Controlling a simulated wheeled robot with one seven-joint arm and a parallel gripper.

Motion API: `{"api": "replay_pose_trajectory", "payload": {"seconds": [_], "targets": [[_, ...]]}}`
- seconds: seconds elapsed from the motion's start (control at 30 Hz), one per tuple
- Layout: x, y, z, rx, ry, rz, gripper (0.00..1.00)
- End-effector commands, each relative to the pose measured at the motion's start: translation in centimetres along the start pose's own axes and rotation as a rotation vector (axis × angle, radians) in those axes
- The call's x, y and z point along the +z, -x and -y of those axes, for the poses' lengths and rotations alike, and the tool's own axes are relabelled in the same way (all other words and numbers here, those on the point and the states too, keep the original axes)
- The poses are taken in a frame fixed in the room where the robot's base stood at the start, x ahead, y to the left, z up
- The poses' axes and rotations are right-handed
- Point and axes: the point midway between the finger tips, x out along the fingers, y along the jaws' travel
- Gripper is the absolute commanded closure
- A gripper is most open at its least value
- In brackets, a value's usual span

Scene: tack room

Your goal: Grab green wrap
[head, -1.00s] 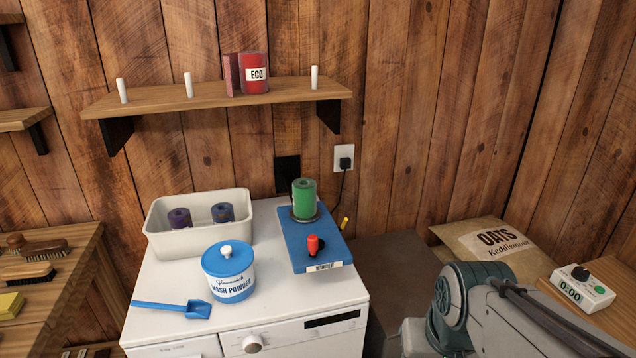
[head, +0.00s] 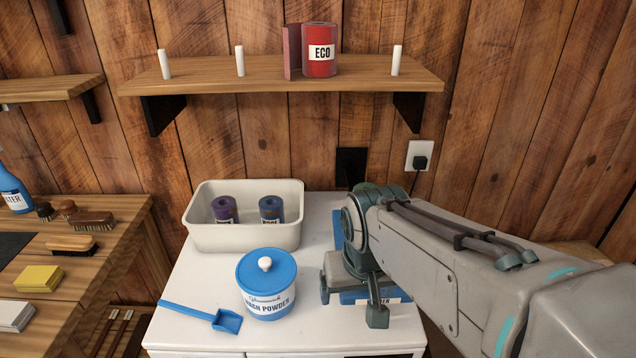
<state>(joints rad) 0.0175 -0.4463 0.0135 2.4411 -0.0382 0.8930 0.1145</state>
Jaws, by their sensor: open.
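The green wrap does not show now; my arm covers the part of the blue winder board where it stood upright a second ago. Parts of the blue winder board (head: 338,232) show at the edges of my arm, on the white washing machine (head: 200,318). My gripper (head: 350,300) is over the front of the board, with its fingers apart and pointing down.
A wash powder jar (head: 267,288) and a blue scoop (head: 205,316) are left of my gripper. A shelf (head: 200,92) with white pegs and a red ECO roll (head: 319,52) is above.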

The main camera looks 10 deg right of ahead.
Motion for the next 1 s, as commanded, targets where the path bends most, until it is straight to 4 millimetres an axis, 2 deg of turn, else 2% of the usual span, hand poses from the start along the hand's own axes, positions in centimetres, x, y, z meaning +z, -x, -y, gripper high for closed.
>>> {"api": "replay_pose_trajectory", "payload": {"seconds": [0.1,0.3,0.4,0.5,0.67,1.0], "targets": [[-5.1,2.3,-0.9,0.054,-0.123,-0.015,0.16],[-14.4,4.6,-2.5,0.135,-0.355,-0.065,0.16],[-17.9,5.1,-3.3,0.159,-0.454,-0.091,0.16],[-20.3,5.3,-4.0,0.174,-0.527,-0.112,0.16],[-21.9,4.8,-4.7,0.185,-0.581,-0.125,0.16],[-22.4,-1.2,-6.2,0.187,-0.588,-0.124,0.16]]}}
